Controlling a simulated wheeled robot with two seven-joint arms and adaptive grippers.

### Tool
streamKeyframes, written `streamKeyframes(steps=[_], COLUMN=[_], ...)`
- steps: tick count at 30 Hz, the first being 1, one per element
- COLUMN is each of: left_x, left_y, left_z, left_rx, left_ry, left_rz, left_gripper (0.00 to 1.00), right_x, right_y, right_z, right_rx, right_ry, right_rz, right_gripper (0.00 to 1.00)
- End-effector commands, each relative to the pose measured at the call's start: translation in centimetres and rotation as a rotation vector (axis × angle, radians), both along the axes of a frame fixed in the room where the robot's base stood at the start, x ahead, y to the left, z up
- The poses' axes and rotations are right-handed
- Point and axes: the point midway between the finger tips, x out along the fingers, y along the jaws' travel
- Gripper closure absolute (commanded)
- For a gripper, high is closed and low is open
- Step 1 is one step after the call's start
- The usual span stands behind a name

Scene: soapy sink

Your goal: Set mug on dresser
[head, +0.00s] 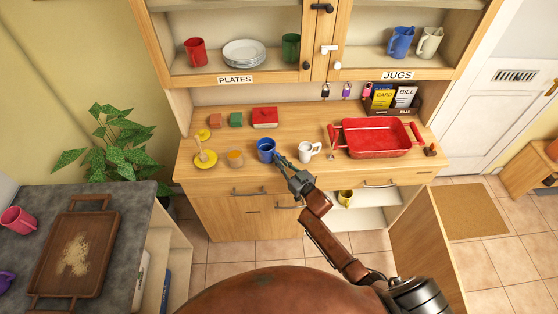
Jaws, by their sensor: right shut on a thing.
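The wooden dresser (215,172) stands ahead, with a worktop below its shelves. A blue mug (266,147) is at the worktop's front edge, left of the middle. My right gripper (277,157) reaches up from below and is shut on the blue mug at its right side. The mug looks upright; I cannot tell whether its base touches the worktop. A white mug (307,151) stands apart, just right of my gripper. My left gripper is not in view.
A red tray (374,153) fills the right of the worktop. Bare worktop lies behind the mugs. A dark counter (136,231) with a wooden tray (104,225) is lower left.

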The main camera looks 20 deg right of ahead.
Motion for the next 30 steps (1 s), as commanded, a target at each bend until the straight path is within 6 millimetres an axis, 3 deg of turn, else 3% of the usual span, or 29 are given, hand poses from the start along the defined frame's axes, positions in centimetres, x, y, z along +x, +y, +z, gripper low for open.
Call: streamKeyframes(steps=[10, 11, 18, 27, 30], left_x=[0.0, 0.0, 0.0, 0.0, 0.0], left_y=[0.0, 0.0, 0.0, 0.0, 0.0], left_z=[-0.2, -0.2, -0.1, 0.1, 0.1], left_rx=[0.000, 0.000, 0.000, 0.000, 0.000], left_ry=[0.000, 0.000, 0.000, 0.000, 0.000], left_rz=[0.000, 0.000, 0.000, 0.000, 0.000], left_gripper=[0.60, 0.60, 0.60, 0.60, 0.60], right_x=[0.0, 0.0, 0.0, 0.0, -1.0], right_y=[0.1, 0.0, 0.0, 0.0, -0.3], right_z=[-0.2, -0.3, -0.2, 0.1, -0.1], right_rx=[0.000, -0.001, -0.001, -0.001, -0.001], right_ry=[-0.003, 0.000, 0.000, -0.001, 0.001], right_rz=[0.001, 0.001, 0.001, 0.001, 0.000], right_gripper=[1.00, 0.91, 0.76, 0.76, 0.76])
